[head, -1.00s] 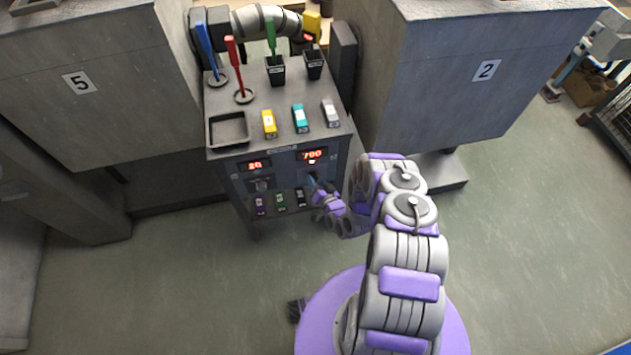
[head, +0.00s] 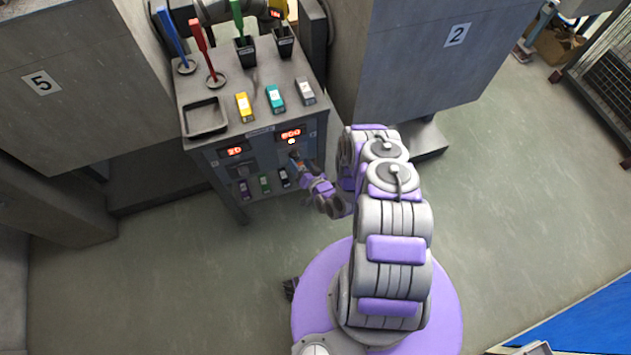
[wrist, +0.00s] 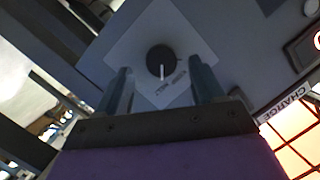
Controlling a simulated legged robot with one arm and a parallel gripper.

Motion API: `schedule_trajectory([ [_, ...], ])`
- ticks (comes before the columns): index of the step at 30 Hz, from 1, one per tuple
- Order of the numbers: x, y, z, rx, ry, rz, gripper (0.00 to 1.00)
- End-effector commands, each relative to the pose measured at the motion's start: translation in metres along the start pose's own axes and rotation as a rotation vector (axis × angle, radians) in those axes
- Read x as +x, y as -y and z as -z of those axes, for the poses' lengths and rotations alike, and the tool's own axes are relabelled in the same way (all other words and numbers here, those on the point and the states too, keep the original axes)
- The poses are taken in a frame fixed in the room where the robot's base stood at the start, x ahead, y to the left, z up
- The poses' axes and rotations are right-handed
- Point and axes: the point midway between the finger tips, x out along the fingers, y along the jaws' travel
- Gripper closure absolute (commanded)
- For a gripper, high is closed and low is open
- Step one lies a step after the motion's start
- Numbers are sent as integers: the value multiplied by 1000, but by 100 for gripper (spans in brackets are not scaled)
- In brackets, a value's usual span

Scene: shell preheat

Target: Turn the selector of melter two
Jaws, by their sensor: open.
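The selector (wrist: 160,59) is a round black knob with a white pointer on a pale square plate (wrist: 125,52) in the wrist view. Its pointer is toward the bottom of the picture, near small lettering that I cannot read surely. My gripper (wrist: 162,88) is open, with one finger on each side below the knob. I cannot tell whether either finger touches it. In the head view my gripper (head: 297,163) is at the right side of the console front (head: 265,155), below the right red display (head: 290,133). There the knob is hidden by my gripper.
The left display (head: 235,151) reads 20. An amber light (head: 291,141) glows under the right one.

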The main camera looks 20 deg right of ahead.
Motion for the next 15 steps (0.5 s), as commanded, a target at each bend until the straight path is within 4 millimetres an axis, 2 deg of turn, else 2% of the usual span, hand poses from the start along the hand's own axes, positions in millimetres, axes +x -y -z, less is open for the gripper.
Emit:
schedule_trajectory([
  [3, -28, -1, 0, 4, 3, -7, 32],
  [15, -112, -5, -2, 6, 1, -11, 32],
])
